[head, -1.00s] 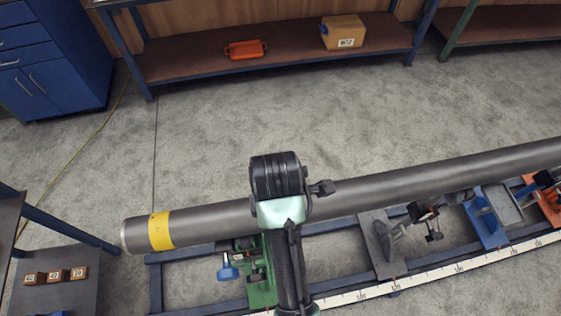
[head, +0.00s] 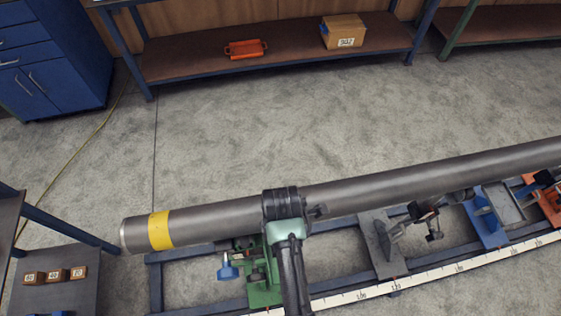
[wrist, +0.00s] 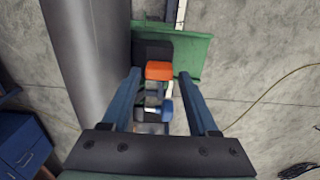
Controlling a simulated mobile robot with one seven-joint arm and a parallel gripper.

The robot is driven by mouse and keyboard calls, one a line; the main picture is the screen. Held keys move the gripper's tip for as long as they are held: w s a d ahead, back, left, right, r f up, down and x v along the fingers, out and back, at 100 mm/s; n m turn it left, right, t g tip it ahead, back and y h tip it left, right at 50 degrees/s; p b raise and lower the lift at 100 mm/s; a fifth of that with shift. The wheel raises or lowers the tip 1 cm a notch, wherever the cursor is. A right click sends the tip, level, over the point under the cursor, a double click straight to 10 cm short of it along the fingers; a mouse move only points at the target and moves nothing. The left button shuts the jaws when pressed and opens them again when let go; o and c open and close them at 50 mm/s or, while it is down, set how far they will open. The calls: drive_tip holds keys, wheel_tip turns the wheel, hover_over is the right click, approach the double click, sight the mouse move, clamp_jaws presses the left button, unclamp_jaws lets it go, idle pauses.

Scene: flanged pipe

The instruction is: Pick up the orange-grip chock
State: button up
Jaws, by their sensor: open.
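The orange grip of the chock (wrist: 158,70) shows in the wrist view, in front of a dark block on a green bracket (wrist: 190,55). My gripper (wrist: 160,76) is open, with one blue finger to the left of the orange grip and one to the right. Clear gaps show on both sides, and whether the fingertips are level with the grip I cannot tell. In the head view my arm covers the fingers and most of this spot; the green bracket (head: 262,287) shows below the pipe.
The grey pipe (head: 390,190) with a yellow band runs close beside my gripper, also on the left of the wrist view (wrist: 88,50). A blue knob (head: 228,268) sits by the bracket; it also shows between my fingers (wrist: 165,106). Open floor lies beyond the pipe.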

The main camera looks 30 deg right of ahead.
drive_tip(key=shift+f, duration=1.35)
clamp_jaws()
idle(0.4)
